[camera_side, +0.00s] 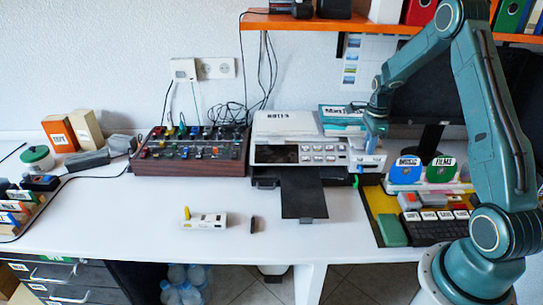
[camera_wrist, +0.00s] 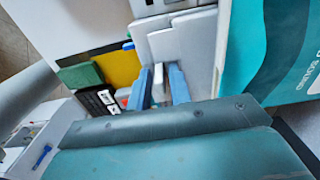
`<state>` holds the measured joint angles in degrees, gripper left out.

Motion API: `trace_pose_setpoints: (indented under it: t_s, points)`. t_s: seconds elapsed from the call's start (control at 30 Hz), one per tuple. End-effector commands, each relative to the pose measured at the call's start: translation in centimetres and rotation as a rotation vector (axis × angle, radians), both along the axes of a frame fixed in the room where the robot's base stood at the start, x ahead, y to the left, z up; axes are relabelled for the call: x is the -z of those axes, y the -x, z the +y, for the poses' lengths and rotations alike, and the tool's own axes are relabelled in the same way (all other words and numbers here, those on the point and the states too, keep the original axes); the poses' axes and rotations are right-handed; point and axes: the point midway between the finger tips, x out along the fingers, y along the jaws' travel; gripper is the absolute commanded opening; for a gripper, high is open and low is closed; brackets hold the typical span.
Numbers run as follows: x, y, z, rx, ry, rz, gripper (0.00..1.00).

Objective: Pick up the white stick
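My gripper (camera_wrist: 161,72) has two blue fingers standing apart, with a visible gap between them. A narrow whitish piece (camera_wrist: 158,82) shows between the fingers in the wrist view. I cannot tell if it is the white stick or if both fingers touch it. In the side view my gripper (camera_side: 369,164) hangs at the right end of the grey-white machine, left of the disc shelf. A white bar (camera_side: 207,221) with a small yellow piece at its left end lies on the front of the table, far from my gripper; a small black piece lies to its right.
A blue disc (camera_side: 406,170) and a green disc (camera_side: 441,170) stand upright right of my gripper. A yellow tray (camera_side: 380,203) with small blocks and a green block (camera_side: 391,230) lies below. A teal book (camera_wrist: 275,50) is close in the wrist view.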

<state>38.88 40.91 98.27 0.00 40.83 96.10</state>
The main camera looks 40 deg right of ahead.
Motion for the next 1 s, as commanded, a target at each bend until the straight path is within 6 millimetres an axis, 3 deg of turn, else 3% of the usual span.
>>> trace_pose_setpoints:
  t_s: [0.1, 0.2, 0.67, 1.0]
  points:
    - [0.0, 0.0, 0.0, 0.0, 0.0, 0.0, 0.18]
    - [0.0, 0.0, 0.0, 0.0, 0.0, 0.0, 0.0]
    - [-0.3, 0.0, 0.0, 0.0, 0.001, -0.001, 0.0]
    - [-3.1, -0.1, -0.1, 0.0, 0.003, -0.003, 0.0]
